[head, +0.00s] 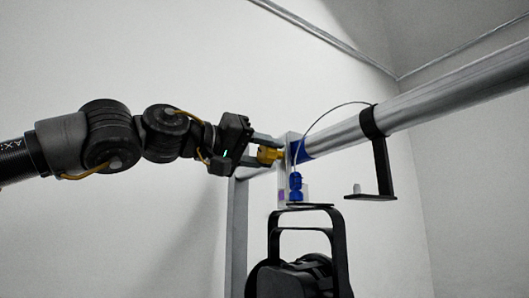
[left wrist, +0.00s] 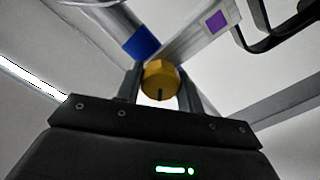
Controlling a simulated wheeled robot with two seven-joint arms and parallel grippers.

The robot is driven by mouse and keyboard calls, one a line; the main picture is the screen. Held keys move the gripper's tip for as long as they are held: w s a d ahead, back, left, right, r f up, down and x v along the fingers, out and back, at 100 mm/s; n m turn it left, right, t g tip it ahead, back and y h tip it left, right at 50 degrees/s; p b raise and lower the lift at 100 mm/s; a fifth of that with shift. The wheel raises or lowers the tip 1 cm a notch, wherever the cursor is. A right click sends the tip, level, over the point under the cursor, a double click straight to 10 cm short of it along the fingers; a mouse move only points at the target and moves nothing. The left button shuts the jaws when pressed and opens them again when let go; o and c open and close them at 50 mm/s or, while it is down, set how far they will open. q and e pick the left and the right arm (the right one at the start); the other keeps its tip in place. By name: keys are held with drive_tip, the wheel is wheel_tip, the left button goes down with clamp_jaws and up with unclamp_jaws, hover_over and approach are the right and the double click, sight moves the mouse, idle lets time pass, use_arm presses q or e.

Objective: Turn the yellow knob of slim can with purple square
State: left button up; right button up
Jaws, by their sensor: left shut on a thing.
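The yellow knob (head: 268,155) sits at the side of the clamp on the metal bar. My left gripper (head: 272,154) is shut on the yellow knob, with one finger on each side of it. In the left wrist view the knob (left wrist: 160,80) shows between the two fingers, with a dark slot on its face. A purple square (left wrist: 216,20) is on the pale upright plate beside the blue band; it shows small in the head view (head: 282,196). The black can (head: 300,277) hangs below in its yoke. My right gripper is not in view.
The thick metal bar (head: 440,100) runs from the clamp up to the right. A black bracket with a small shelf (head: 372,196) hangs from it, and a thin cable (head: 325,112) arcs to the blue connector (head: 295,185). A grey post (head: 238,235) stands behind the can.

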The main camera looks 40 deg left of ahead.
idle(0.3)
use_arm(q)
drive_tip(key=o, duration=1)
drive_tip(key=shift+s+a, duration=0.1)
drive_tip(key=shift+s, duration=0.15)
drive_tip(key=b+v, duration=0.3)
drive_tip(key=v, duration=0.7)
drive_tip(key=shift+s, duration=0.1)
